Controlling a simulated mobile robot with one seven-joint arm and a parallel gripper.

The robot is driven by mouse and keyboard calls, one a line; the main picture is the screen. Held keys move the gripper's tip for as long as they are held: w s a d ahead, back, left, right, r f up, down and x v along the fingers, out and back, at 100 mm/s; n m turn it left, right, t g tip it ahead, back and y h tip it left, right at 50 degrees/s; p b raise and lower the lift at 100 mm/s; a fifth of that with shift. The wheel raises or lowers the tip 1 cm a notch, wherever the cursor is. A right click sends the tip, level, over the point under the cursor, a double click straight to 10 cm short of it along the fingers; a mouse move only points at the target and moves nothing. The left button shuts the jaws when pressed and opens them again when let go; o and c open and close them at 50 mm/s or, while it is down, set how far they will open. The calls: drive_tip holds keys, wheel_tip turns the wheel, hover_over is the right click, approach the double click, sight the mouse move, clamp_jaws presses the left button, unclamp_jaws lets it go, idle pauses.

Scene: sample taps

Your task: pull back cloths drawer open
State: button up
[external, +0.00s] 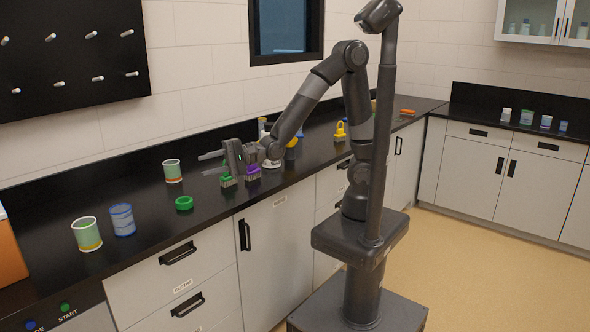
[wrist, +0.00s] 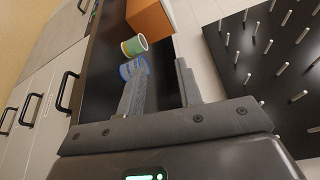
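The upper drawer (external: 151,281) at the front left of the counter bears a small label that seems to read CLOTHS. Its front looks flush with the cabinet, so it appears shut. Its black bar handle (external: 178,253) is clear of anything. In the wrist view, a black bar handle (wrist: 68,90) at the left is probably the same one. My gripper (external: 210,163) is over the counter, to the right of and above this drawer, pointing left. In the wrist view my gripper (wrist: 160,76) has its two fingers apart with nothing between them.
A lower drawer has its own handle (external: 187,304). On the counter stand a green cup (external: 87,236), a blue cup (external: 122,221), another green cup (external: 172,172) and a green ring (external: 184,203). Green and purple brushes (external: 253,174) sit close to my gripper. A pegboard (external: 70,60) hangs behind.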

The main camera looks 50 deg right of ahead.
approach(185, 256)
drive_tip(key=x, duration=0.9)
drive_tip(key=shift+a, duration=0.25)
drive_tip(key=shift+w, duration=0.15)
clamp_jaws()
